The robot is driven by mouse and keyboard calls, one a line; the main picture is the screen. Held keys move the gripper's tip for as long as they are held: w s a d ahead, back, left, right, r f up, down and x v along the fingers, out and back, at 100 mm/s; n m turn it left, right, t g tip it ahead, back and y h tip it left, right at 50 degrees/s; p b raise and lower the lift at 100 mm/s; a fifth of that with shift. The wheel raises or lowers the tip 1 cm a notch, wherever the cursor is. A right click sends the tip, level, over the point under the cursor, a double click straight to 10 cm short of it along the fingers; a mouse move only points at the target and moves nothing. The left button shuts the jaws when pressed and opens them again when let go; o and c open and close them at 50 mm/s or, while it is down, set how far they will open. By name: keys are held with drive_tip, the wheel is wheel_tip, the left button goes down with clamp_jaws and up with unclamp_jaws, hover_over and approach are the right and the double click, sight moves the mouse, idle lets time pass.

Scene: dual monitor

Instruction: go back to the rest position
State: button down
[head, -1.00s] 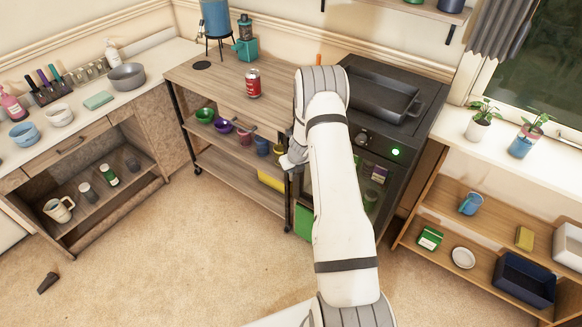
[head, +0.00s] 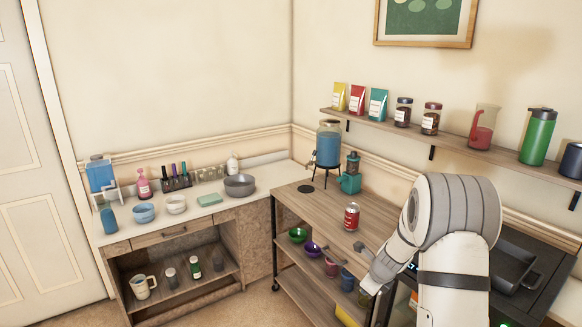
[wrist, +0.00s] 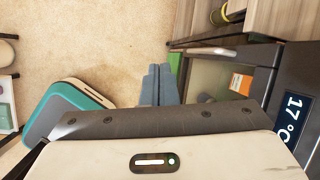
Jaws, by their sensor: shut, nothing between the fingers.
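My gripper (wrist: 159,86) shows in the wrist view as two grey fingers pressed together, with nothing between them. Carpet lies beyond the fingertips. In the head view my white arm rises at the lower right and bends down to the left, with its wrist end beside the wooden trolley (head: 318,198). The fingers are hard to make out there.
A red can (head: 352,216) stands on the trolley top near my arm. A black pan (head: 512,268) sits on the stove. A wall shelf (head: 450,140) holds jars and bags. Open carpet (wrist: 90,40) lies left.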

drive_tip(key=s+a+r+n, duration=0.4)
drive_tip(key=s+r+n, duration=0.3)
drive_tip(key=s+r, duration=0.15)
drive_tip(key=s+a+r+n, duration=0.4)
drive_tip(key=s+r+n, duration=0.3)
drive_tip(key=r+n, duration=0.15)
drive_tip(key=s+r+n+g+h, duration=0.1)
drive_tip(key=s+r+n, duration=0.3)
drive_tip(key=s+n, duration=0.7)
drive_tip(key=s, duration=0.7)
drive_tip(key=shift+r, duration=0.2)
drive_tip(key=shift+a, duration=0.15)
